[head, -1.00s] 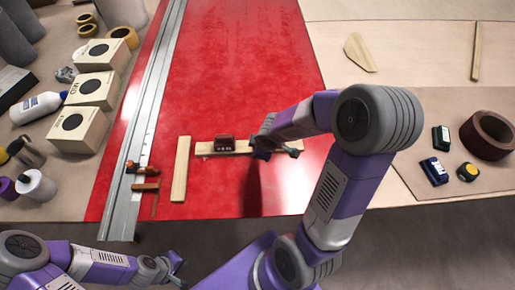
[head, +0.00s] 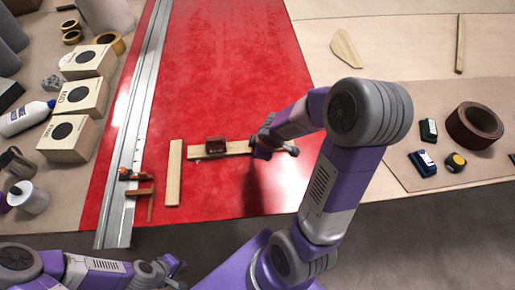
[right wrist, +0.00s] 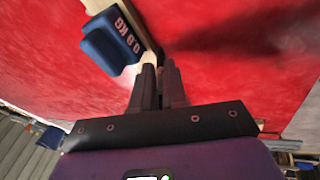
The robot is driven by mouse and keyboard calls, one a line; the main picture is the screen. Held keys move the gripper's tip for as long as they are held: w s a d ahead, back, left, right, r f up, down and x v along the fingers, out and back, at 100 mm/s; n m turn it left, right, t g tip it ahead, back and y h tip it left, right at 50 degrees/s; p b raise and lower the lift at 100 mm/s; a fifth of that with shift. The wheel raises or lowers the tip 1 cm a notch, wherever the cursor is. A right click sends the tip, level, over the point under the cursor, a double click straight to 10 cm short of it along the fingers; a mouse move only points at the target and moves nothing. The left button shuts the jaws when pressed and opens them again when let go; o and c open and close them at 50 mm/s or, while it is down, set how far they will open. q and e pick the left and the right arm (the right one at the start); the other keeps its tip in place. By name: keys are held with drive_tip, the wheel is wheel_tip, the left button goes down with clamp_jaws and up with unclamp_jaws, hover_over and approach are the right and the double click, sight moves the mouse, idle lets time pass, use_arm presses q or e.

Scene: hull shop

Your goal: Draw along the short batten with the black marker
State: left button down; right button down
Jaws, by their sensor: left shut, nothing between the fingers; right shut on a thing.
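My right gripper (head: 264,152) is at the batten's right end. In the right wrist view its fingers (right wrist: 160,72) are closed together beside the batten's pale end (right wrist: 150,58). Something dark shows between them, taken as the black marker, nearly all hidden. The block (right wrist: 112,42) looks blue there and carries a weight label. My left gripper (head: 174,271) is shut and empty at the lower left, off the sheet. I cannot make out a drawn line.
A second batten (head: 174,172) lies lengthwise to the left. A long metal rail (head: 134,120) runs along the red sheet's (head: 230,60) left side, with a brown clamp (head: 134,174) on it. Boxes (head: 82,96) stand further left. A tape roll (head: 474,126) lies right. The sheet's upper part is clear.

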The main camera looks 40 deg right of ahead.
drive_tip(key=shift+s+d, duration=0.25)
drive_tip(key=shift+d, duration=0.1)
drive_tip(key=shift+d, duration=0.1)
drive_tip(key=shift+s+d+p, duration=0.5)
drive_tip(key=shift+d+p, duration=0.05)
drive_tip(key=shift+s+d+p, duration=0.4)
drive_tip(key=shift+d+p, duration=0.15)
drive_tip(key=shift+d, duration=0.05)
drive_tip(key=shift+d, duration=0.15)
drive_tip(key=shift+s+d+p, duration=0.35)
drive_tip(key=shift+d+p, duration=0.15)
drive_tip(key=shift+s+d+p, duration=0.45)
drive_tip(key=shift+d+p, duration=0.2)
